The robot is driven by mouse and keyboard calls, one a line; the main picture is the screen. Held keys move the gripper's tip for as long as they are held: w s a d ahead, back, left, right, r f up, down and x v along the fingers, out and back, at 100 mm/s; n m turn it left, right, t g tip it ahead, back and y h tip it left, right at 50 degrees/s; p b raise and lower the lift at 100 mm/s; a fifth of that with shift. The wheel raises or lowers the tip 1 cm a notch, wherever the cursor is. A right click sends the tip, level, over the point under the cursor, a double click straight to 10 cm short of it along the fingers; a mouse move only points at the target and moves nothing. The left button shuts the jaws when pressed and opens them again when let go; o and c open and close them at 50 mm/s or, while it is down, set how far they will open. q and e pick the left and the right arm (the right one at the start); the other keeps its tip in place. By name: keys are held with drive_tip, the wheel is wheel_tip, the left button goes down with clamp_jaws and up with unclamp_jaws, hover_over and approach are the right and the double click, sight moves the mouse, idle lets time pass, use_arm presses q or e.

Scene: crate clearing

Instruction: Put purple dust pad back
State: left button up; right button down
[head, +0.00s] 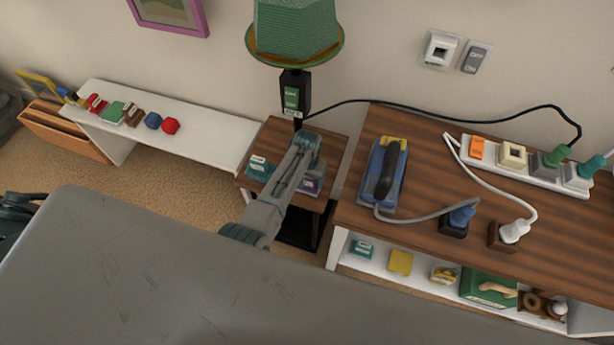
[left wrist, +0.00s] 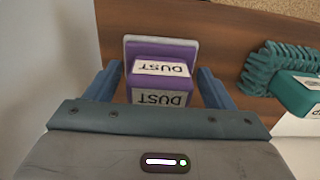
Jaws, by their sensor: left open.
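The purple dust pad (left wrist: 187,53) has a pale backing and white DUST labels that look upside down in the left wrist view. It rests on the small brown side table (head: 330,139). In the head view it shows partly behind my arm (head: 312,184). My left gripper (left wrist: 160,82) is open, with one blue finger on each side of the pad. I cannot tell whether the fingers touch it. In the head view my left arm reaches over the side table and its fingertips are hidden. My right gripper is in neither view.
A teal brush (left wrist: 296,88) lies beside the pad on the side table, also in the head view (head: 259,167). A green lamp (head: 296,30) stands behind. To the right, the brown desk (head: 430,160) holds a blue sander (head: 381,175) and cables. A white bench (head: 200,139) is left.

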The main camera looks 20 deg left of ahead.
use_arm(q)
drive_tip(key=shift+f+b, duration=0.2)
drive_tip(key=shift+b, duration=0.35)
drive_tip(key=r, duration=0.7)
drive_tip(key=r+b, duration=0.1)
drive_tip(key=r, duration=0.2)
drive_tip(key=shift+w+a+r, duration=0.15)
drive_tip(key=shift+a, duration=0.1)
drive_tip(key=shift+r, duration=0.5)
drive_tip(key=s+a+t, duration=0.1)
drive_tip(key=s+a, duration=0.3)
drive_tip(key=s, duration=0.5)
drive_tip(key=s+a+t, duration=0.1)
drive_tip(key=s+a, duration=0.3)
drive_tip(key=s, duration=0.4)
drive_tip(key=s+a+r+t, duration=0.2)
drive_tip(key=s+r, duration=0.8)
drive_tip(key=s, duration=0.4)
wheel_tip(320, 180, down, 30)
drive_tip(key=a+g+y, duration=0.1)
drive_tip(key=a+g, duration=0.1)
drive_tip(key=a, duration=0.1)
drive_tip(key=s+a+f, duration=0.1)
drive_tip(key=s+f, duration=1.6)
drive_tip(key=f, duration=0.3)
drive_tip(key=shift+s+g, duration=0.2)
drive_tip(key=shift+g, duration=0.2)
